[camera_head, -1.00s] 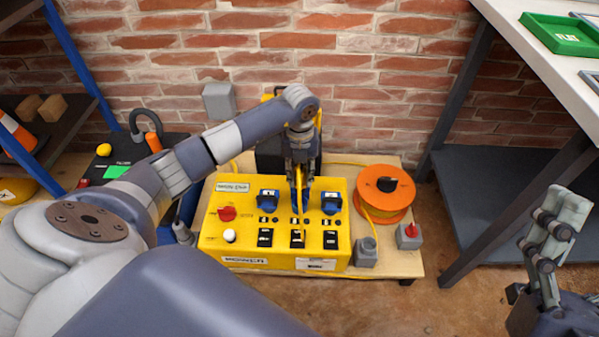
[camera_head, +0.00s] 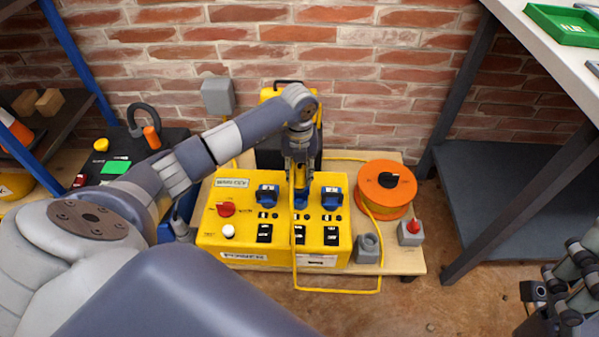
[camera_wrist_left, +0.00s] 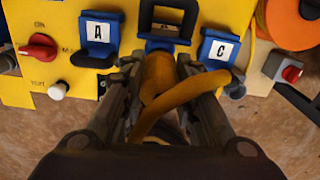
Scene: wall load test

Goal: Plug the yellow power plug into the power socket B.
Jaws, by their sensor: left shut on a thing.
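My left gripper (camera_head: 300,178) is above the middle of the yellow power box, shut on the yellow power plug. In the left wrist view, the yellow plug (camera_wrist_left: 158,75) sits between the fingers (camera_wrist_left: 160,100), its cable curving back toward the camera. Socket B is the middle blue socket (camera_head: 301,202), between sockets A (camera_head: 267,193) and C (camera_head: 331,196). In the left wrist view, its blue frame (camera_wrist_left: 168,43) is at the plug's front end, and a dark loop stands up from it. Whether the plug is inside is hidden. My right gripper (camera_head: 568,290) is partly cut off at lower right.
The yellow box (camera_head: 215,243) stands on a wooden board, with a red knob (camera_head: 226,209) and black switches. A yellow cable loops over the front edge. A brick wall is behind.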

